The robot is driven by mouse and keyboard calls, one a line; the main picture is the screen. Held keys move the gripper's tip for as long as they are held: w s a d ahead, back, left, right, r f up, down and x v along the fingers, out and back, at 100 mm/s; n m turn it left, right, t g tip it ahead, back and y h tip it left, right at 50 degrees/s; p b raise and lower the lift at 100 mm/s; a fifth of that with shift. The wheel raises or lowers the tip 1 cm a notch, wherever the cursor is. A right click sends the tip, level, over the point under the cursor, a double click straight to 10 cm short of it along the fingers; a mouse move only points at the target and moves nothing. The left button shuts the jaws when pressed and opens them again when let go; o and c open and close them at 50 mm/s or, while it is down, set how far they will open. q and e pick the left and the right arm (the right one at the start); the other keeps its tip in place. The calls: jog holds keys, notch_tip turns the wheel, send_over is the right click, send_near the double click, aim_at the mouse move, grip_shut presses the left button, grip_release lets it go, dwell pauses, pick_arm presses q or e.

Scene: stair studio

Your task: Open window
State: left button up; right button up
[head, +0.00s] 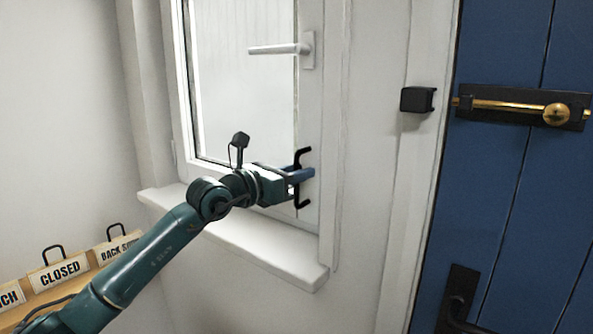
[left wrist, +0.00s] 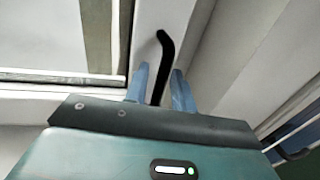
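The window (head: 243,85) has a white frame and a pale pane, and its sash looks closed or nearly so. A white lever handle (head: 275,49) on the sash lies horizontal, pointing left. Lower on the same side is a black pull handle (head: 303,152), also seen in the left wrist view (left wrist: 165,45). My left gripper (head: 300,176) is at this pull. In the left wrist view its two blue fingers (left wrist: 161,85) stand on either side of the black bar, with what looks like a gap on each side. My right gripper is out of view.
A white sill (head: 245,243) juts out below the window. A blue door (head: 500,190) with a brass bolt (head: 510,107) and a black lock keeper (head: 418,99) is to the right. Several small signs, one reading CLOSED (head: 58,272), stand at lower left.

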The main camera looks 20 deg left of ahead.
pick_arm(q)
jog(key=shift+c, duration=0.5)
grip_shut()
